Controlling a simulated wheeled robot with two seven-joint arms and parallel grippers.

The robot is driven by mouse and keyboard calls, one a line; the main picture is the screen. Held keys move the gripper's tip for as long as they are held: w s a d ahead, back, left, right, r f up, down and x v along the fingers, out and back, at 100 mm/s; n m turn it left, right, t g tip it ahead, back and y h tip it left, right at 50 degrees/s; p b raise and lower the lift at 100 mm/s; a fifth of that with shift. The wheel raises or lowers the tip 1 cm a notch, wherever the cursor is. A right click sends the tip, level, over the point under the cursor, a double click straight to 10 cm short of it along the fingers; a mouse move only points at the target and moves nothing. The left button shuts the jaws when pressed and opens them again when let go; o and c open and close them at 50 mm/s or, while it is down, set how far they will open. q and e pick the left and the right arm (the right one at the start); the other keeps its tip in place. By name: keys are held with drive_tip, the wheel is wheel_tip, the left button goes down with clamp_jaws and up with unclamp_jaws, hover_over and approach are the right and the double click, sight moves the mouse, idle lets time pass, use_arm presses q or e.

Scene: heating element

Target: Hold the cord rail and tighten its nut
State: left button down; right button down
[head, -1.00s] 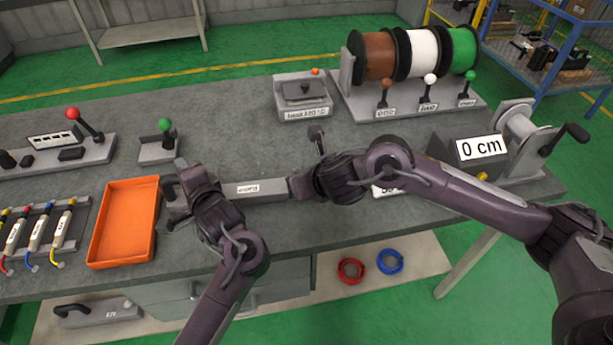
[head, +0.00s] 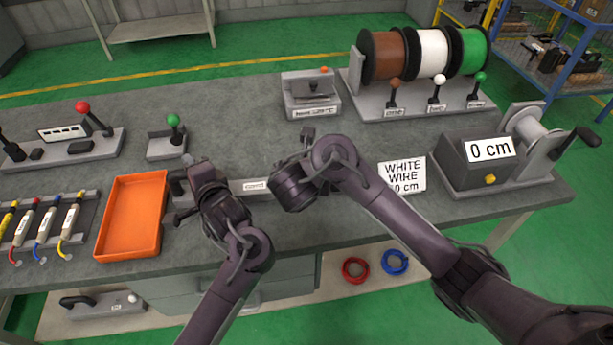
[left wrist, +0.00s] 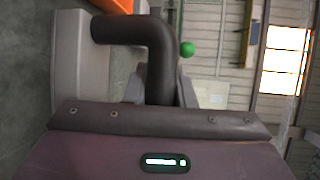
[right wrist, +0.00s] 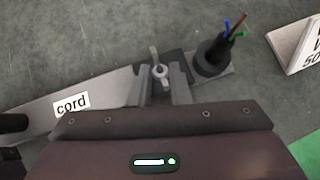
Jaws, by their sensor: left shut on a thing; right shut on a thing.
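The cord rail (head: 238,186) is a grey bar labelled "cord" lying near the bench's front edge. It also shows in the right wrist view (right wrist: 105,92). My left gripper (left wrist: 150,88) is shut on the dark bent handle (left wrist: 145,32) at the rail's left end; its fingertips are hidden. My right gripper (right wrist: 161,80) is shut on the small metal wing nut (right wrist: 160,71) near the rail's right end. A black round cord end (right wrist: 211,56) with coloured wires sits just beyond the nut. In the head view my right arm hides the nut.
An orange tray (head: 104,225) stands close left of my left gripper. The green-knobbed lever box (head: 166,147) is behind it. A "WHITE WIRE" sign (head: 403,175) and the "0 cm" winder (head: 458,165) stand to the right. A heater box (head: 312,106) is behind; the mid-bench is clear.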

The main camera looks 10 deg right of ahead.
drive_tip(key=shift+f, duration=0.1)
idle(0.3)
drive_tip(key=c, duration=1.3)
unclamp_jaws()
drive_tip(key=shift+c, duration=0.2)
drive_tip(key=shift+a, duration=0.1)
drive_tip(key=shift+s+a+r, duration=0.15)
drive_tip(key=shift+s+r, duration=0.1)
drive_tip(key=shift+r, duration=0.05)
drive_tip(key=v, duration=1.1)
drive_tip(key=shift+s+r, duration=0.1)
